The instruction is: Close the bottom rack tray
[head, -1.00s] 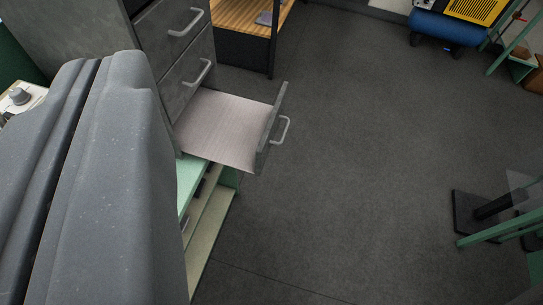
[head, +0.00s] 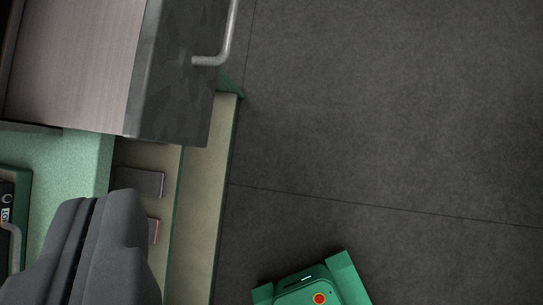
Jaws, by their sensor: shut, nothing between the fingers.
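The bottom rack tray (head: 75,65) is pulled out at the upper left, with a pale pinkish bottom. Its dark grey front panel (head: 175,75) faces right and carries a light grey bar handle (head: 229,35). The view cuts off the top of the tray and the rack behind it. My gripper (head: 104,203) is grey and shut, with nothing held. It is at the lower left, below the tray in the picture and apart from its front panel.
A light green bench top (head: 75,160) lies below the tray in the picture. A beige shelf (head: 205,180) with a dark grey block (head: 140,182) runs along its right side.

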